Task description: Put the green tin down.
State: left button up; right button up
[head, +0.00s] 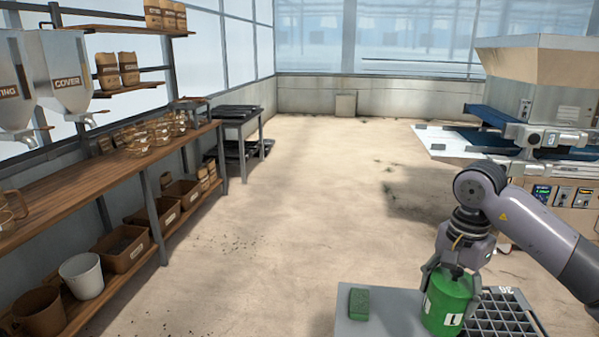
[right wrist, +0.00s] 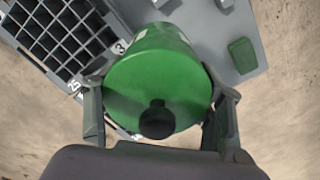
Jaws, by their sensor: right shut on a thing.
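The green tin (head: 446,311) has a black knob on its lid and a white label on its side. My right gripper (head: 452,287) comes down from above and is shut on it. In the right wrist view the tin's lid (right wrist: 160,82) faces the camera, with a finger on each side. The tin is over the grey board (head: 388,327), between a green block and a dark cell tray. I cannot tell whether its base touches the board. My left gripper is not in view.
The small green block (head: 359,303) lies on the board left of the tin. The dark cell tray (head: 537,325) is close on the tin's right. A wooden shelf bench (head: 95,187) runs along the left wall. A large machine (head: 540,90) stands at the right. The middle floor is clear.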

jog(key=s+a+f+n, duration=0.8)
jog(key=s+a+n, duration=0.4)
jog(key=s, duration=0.2)
jog(key=shift+s+f, duration=0.15)
